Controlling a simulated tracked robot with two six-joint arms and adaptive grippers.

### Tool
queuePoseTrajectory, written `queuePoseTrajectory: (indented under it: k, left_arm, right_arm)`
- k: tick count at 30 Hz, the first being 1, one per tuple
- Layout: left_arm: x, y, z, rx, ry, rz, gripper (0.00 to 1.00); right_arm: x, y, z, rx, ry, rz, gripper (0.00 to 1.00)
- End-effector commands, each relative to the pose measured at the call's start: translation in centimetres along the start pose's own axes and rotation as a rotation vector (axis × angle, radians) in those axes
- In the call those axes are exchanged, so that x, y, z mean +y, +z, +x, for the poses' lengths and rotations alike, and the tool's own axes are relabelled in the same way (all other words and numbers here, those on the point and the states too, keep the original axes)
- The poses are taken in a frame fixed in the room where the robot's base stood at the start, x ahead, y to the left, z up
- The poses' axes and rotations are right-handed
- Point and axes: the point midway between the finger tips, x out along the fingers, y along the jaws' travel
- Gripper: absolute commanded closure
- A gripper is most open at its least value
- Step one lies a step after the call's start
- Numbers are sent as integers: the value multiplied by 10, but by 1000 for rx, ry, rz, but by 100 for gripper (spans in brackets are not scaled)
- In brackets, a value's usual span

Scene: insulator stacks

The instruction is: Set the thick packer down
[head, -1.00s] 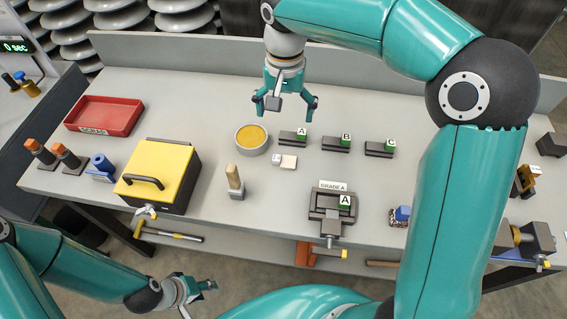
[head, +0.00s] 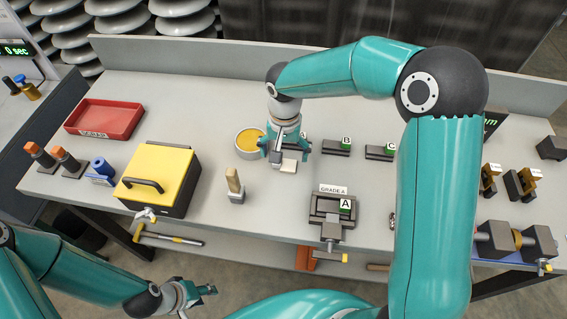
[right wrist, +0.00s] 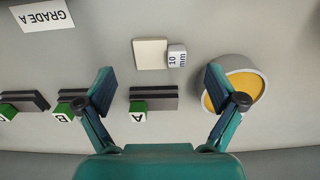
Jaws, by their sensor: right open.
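The thick packer is a small cream block (right wrist: 150,53) with a tag reading 10 mm (right wrist: 176,57). It lies flat on the bench, and part of it shows below my right gripper in the head view (head: 289,166). My right gripper (head: 286,152) is open and empty above the bench, close to the packer. In the right wrist view the packer lies just beyond the open fingertips (right wrist: 160,80), not between them. My left gripper (head: 200,296) hangs off the bench's front edge, fingers apart and empty.
A round tub with yellow contents (right wrist: 232,88) stands beside my right gripper. Dark blocks tagged A (right wrist: 152,98), B (head: 337,147) and C (head: 379,152) line the back. A GRADE A vise (head: 320,208), a wooden-handled tool (head: 234,184) and a yellow-lidded box (head: 158,172) stand nearer the front.

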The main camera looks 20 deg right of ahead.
Motion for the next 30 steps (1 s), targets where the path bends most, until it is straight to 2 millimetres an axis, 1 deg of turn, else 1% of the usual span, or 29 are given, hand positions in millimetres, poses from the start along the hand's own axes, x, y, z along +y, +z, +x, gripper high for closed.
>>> queuePoseTrajectory:
  k: [1, 3, 6, 9, 15, 20, 24, 27, 28, 29, 30]
  left_arm:
    - [1, 0, -4, 0, 0, 0, 60]
    - [2, 0, -4, 0, 0, 0, 60]
    - [2, 0, -5, 0, 0, 0, 60]
    - [2, 0, -5, 0, 0, 0, 60]
    - [2, 0, -5, 0, 0, 0, 60]
    - [2, 0, -5, 0, 0, 0, 60]
    - [2, 0, -5, 0, 0, 0, 60]
    - [2, 0, -5, 0, 0, 0, 60]
    - [2, 0, -5, 0, 0, 0, 60]
    - [2, 0, -5, 0, 0, 0, 60]
    - [2, 0, -5, 0, 0, 0, 60]
  right_arm:
    - [1, 0, 7, -5, 4, 0, 6]
    - [1, 0, 18, -6, 4, 2, 6]
    - [0, -1, 29, -3, 3, 0, 6]
    - [0, -1, 34, -2, 1, 0, 6]
    - [0, -1, 34, -1, 1, 1, 6]
    - [0, -1, 34, -1, 1, 1, 33]
    - [0, -1, 34, -1, 1, 1, 56]
    - [0, -1, 34, -1, 1, 1, 71]
    - [0, -1, 34, -1, 0, 1, 71]
    - [0, -1, 34, -1, 0, 1, 77]
    - [0, -1, 34, -1, 0, 1, 77]
